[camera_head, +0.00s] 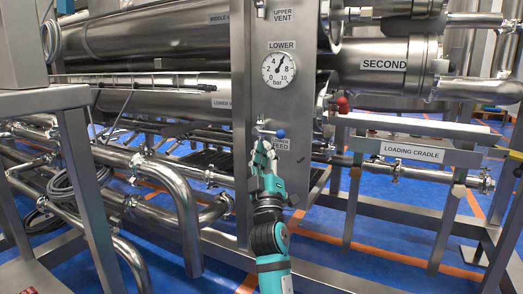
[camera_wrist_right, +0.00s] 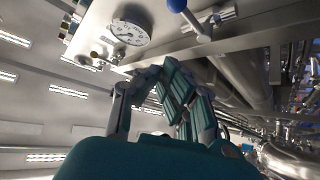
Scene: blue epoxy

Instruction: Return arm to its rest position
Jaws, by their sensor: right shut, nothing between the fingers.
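My right gripper (camera_head: 262,152) is at the middle of the head view, on a teal and black arm that comes up from the bottom edge. It is shut and empty, just below the blue-knobbed lever (camera_head: 280,133) on the steel panel (camera_head: 258,95). In the right wrist view the gripper's fingers (camera_wrist_right: 178,92) are together, and the blue knob (camera_wrist_right: 177,5) shows above them. I cannot tell from the head view whether the fingers touch the lever. My left gripper does not show.
A round pressure gauge (camera_head: 278,69) sits above the lever. A red-knobbed valve (camera_head: 342,102) is right of the panel, near the loading cradle sign (camera_head: 412,152). Large steel pipes (camera_head: 172,185) and a frame post (camera_head: 88,190) fill the left. Blue floor (camera_head: 375,235) shows below.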

